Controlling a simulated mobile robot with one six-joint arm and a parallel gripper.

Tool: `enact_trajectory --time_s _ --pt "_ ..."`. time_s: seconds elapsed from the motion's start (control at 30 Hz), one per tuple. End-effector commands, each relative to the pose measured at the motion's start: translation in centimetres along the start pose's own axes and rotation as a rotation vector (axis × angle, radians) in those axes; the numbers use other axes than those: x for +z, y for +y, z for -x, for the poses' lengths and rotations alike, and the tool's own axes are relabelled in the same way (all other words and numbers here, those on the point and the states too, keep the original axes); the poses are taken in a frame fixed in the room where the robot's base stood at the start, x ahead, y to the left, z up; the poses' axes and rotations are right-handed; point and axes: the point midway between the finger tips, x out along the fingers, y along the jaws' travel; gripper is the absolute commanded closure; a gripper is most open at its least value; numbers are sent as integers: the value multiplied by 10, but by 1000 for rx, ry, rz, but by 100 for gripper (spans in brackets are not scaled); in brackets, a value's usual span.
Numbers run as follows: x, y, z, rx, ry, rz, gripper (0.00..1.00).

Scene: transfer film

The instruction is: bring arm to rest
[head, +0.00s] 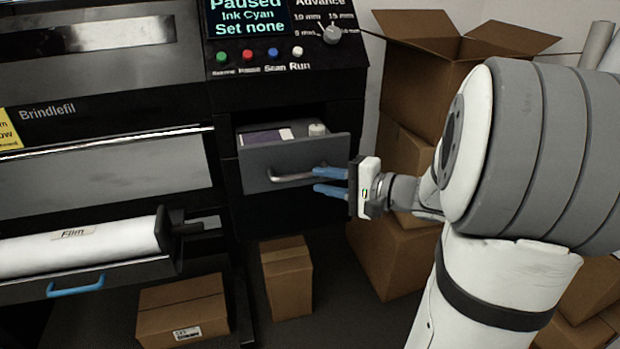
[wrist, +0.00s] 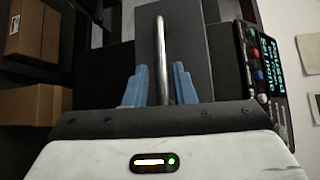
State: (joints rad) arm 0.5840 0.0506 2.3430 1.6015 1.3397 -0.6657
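My gripper (head: 320,180) is in front of the open grey drawer (head: 325,158) of the black machine, with its blue fingers pointing left. The fingertips are close to the drawer's silver bar handle (head: 290,178). In the wrist view the two blue fingers of my gripper (wrist: 158,85) are apart, with the handle (wrist: 161,50) between them. The fingers do not appear to press on the handle. Whether the handle lies fully within the grip depth, I cannot tell.
The drawer holds a dark box (head: 265,137) and a small pale item (head: 317,129). A film roll (head: 75,246) is at lower left, above a blue handle (head: 75,286). Cardboard boxes stand on the floor (head: 287,277) and behind my arm (head: 405,95). The control panel (head: 285,45) is above the drawer.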

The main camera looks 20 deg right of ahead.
Motion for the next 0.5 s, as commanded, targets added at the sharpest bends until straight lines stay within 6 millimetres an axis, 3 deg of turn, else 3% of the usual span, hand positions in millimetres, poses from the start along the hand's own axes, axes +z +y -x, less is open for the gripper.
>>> enact_trajectory --time_s 0.2,0.5 --pt "0 0 18 0 1 -1 77" --pt "0 0 18 0 -1 -1 77"
